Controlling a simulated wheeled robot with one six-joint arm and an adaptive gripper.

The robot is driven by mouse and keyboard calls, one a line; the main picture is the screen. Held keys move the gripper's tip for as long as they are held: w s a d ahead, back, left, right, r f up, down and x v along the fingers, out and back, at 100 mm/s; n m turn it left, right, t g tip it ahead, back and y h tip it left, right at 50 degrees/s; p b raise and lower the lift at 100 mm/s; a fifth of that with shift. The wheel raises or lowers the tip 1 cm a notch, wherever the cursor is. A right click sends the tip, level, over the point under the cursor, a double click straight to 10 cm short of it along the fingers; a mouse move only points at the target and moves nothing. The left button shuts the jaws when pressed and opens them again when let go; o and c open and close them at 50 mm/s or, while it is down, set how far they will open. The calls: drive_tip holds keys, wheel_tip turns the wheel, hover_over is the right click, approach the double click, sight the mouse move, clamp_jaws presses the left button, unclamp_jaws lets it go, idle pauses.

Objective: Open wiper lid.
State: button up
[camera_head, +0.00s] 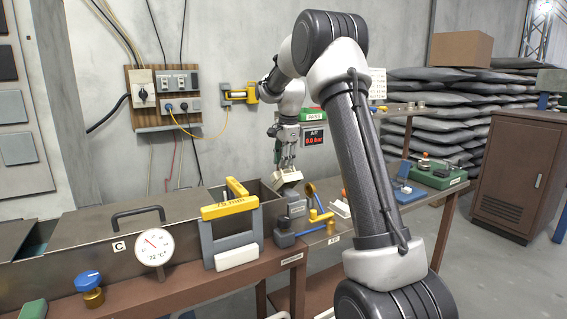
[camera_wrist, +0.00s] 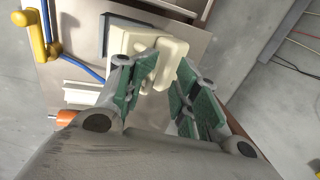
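The wiper lid appears to be the cream block under my gripper in the head view (camera_head: 287,177), where it looks tilted. In the wrist view the cream lid (camera_wrist: 128,43) has a raised grip that stands between my fingertips. My gripper (camera_head: 287,163) points down over the bench; in the wrist view its green-padded fingers (camera_wrist: 163,76) flank the grip closely and appear to hold it. The contact faces and the lid's underside are hidden. A grey box (camera_head: 297,206) stands just below the lid in the head view.
A yellow crank (camera_wrist: 40,45) and blue tubing (camera_wrist: 82,66) lie beside the lid. An orange knob (camera_wrist: 66,118) is close to my left finger. A yellow-topped frame (camera_head: 230,207) and a dial gauge (camera_head: 153,246) stand left on the bench. The floor at right is clear.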

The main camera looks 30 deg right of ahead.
wheel_tip(320, 180, up, 11)
drive_tip(key=s, duration=0.2)
drive_tip(key=shift+f, duration=0.15)
idle(0.3)
